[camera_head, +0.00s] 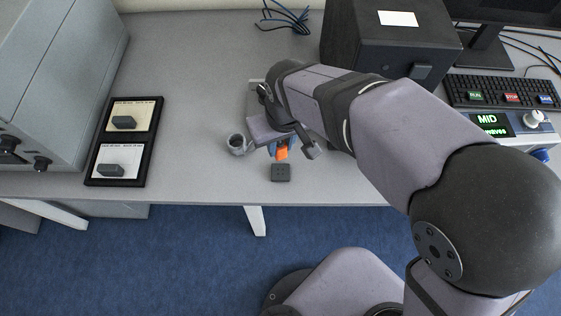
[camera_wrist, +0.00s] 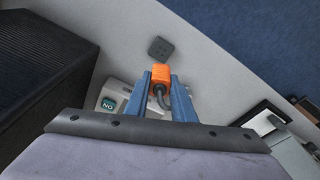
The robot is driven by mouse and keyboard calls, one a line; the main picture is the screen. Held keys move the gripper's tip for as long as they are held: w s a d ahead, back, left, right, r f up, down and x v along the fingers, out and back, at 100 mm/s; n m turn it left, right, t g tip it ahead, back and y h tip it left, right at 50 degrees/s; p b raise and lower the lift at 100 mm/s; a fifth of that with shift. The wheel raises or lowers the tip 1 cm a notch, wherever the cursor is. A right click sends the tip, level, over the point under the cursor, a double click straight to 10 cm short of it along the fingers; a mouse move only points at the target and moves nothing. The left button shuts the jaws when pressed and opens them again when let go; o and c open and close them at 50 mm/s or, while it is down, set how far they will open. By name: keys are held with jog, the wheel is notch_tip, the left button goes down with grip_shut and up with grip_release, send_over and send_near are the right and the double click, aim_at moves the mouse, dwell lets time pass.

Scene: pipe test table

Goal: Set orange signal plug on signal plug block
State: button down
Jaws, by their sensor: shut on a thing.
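The orange signal plug (camera_wrist: 161,73) is between the blue fingertips of my gripper (camera_wrist: 165,84), which is shut on it. A dark cable curves back from the plug in the wrist view. In the head view the plug (camera_head: 281,154) shows just below my gripper (camera_head: 277,146), partly covered by it. A small dark square block (camera_head: 281,173), which looks like the signal plug block, lies on the table near its front edge. The block also shows in the wrist view (camera_wrist: 160,48), beyond the plug. The plug and block appear apart.
A grey ring-shaped part (camera_head: 237,145) stands left of my gripper. A black tray (camera_head: 97,177) with two dark pieces on light cards lies further left. A large dark box (camera_head: 388,45) stands behind my arm.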

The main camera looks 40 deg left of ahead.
jog(key=shift+f+p, duration=0.4)
jog(key=shift+f, duration=4.5)
jog(key=shift+f, duration=0.15)
jog(key=c, duration=1.5)
grip_release()
jog(key=r, duration=0.4)
jog(key=d+r, duration=0.1)
jog(key=r, duration=0.7)
jog(key=shift+s+d+r, duration=0.15)
jog(key=shift+s+d, duration=0.2)
